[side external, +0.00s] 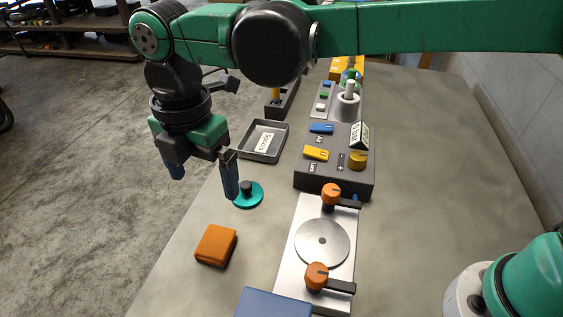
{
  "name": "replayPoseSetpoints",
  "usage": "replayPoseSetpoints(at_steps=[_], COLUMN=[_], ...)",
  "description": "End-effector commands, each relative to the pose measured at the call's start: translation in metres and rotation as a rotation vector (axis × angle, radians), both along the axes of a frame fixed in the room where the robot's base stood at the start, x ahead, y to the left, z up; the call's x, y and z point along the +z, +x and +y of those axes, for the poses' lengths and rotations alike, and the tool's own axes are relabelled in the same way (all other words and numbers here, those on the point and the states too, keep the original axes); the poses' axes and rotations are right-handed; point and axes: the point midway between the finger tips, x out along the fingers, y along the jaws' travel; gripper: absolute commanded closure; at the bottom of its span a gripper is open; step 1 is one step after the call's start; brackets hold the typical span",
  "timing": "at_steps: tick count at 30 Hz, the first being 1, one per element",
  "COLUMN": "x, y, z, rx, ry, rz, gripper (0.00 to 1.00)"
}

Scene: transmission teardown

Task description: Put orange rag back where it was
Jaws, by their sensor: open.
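The orange rag (216,245) lies folded in a small square pad on the grey table, near its left edge. My gripper (203,183) hangs above and behind the rag in the side view, with its two blue fingers spread apart and nothing between them. The right finger is close to a teal disc with a dark knob (252,197); I cannot tell whether they touch. The left finger is over or beyond the table's left edge.
A metal plate with a round disc (322,243) and two orange-knobbed clamps is right of the rag. A blue object (272,304) is at the front. A dark control box (335,165), a labelled grey tray (264,141) and a white-topped fixture (347,103) stand behind. The table's right side is clear.

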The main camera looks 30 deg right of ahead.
Motion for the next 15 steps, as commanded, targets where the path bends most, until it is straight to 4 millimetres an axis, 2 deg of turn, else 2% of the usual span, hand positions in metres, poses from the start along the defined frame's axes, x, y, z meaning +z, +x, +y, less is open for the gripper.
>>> replayPoseSetpoints(at_steps=[3, 7, 11, 15], x=[0.017, 0.032, 0.036, 0.028], y=[0.009, 0.01, -0.003, -0.024], z=[-0.045, -0.106, -0.164, -0.216], rx=[-0.294, -0.726, -1.156, -1.589], ry=[0.055, 0.152, 0.271, 0.422], rz=[-0.059, -0.138, -0.211, -0.275], gripper=[0.06, 0.06, 0.06, 0.06])
